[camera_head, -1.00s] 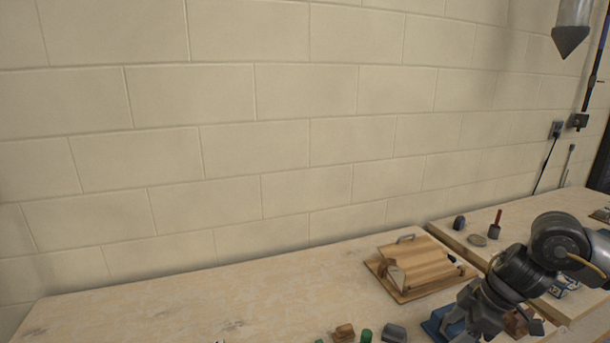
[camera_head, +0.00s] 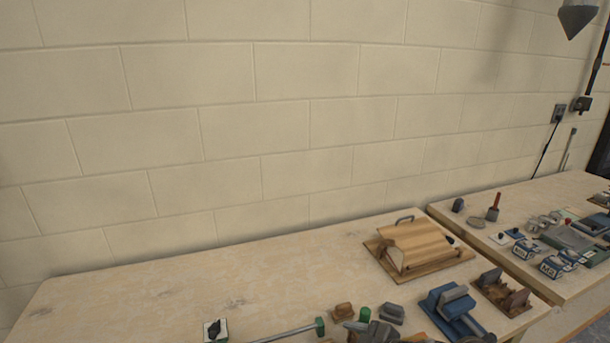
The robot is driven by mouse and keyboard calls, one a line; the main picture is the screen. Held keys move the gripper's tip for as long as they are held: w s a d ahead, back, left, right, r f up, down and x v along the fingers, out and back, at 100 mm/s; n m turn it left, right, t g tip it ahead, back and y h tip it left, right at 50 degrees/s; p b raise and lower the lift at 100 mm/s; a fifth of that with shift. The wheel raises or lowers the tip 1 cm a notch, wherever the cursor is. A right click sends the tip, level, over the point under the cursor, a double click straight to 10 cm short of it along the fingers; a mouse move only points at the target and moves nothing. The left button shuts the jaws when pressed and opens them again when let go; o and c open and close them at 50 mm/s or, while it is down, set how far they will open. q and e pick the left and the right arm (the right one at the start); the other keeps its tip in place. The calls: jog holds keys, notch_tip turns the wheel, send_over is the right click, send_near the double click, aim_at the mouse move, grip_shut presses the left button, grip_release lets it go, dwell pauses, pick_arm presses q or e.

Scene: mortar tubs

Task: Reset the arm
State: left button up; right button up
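The task names only the arm. The large dark grey arm no longer shows over the right of the table. A dark grey shape (camera_head: 377,333) is cut off by the bottom edge, a little right of the middle; it may be the top of my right gripper, but I cannot make out fingers or whether it holds anything. My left gripper is out of view.
On the near table (camera_head: 130,290) are a wooden box on a board (camera_head: 415,245), a blue vise (camera_head: 450,303), a brown wooden fixture (camera_head: 500,292) and a green-ended bar (camera_head: 295,331). A second table (camera_head: 545,190) at right holds several small tools. The table's left part is clear.

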jog(key=s+d+f+m+g+h, duration=0.2)
jog(key=s+d+f+m+h, duration=0.35)
jog(key=s, duration=0.75)
jog(key=s+d+f+m+g+h, duration=0.25)
jog(key=s+d+f+m, duration=0.5)
jog(key=s+d, duration=0.4)
notch_tip(320, 180, down, 32)
jog(key=s+a+n+g+b, duration=0.1)
jog(key=s+a+b, duration=0.1)
jog(key=b, duration=0.4)
jog(key=s+d+f+g+b, duration=0.1)
jog(key=s+d+f+b, duration=0.2)
jog(key=s+f, duration=1.3)
notch_tip(320, 180, down, 4)
jog(key=shift+s+d+h+b, duration=0.2)
jog(key=shift+s+h+b, duration=0.1)
jog(key=shift+s+b, duration=0.15)
jog(key=shift+g, duration=0.25)
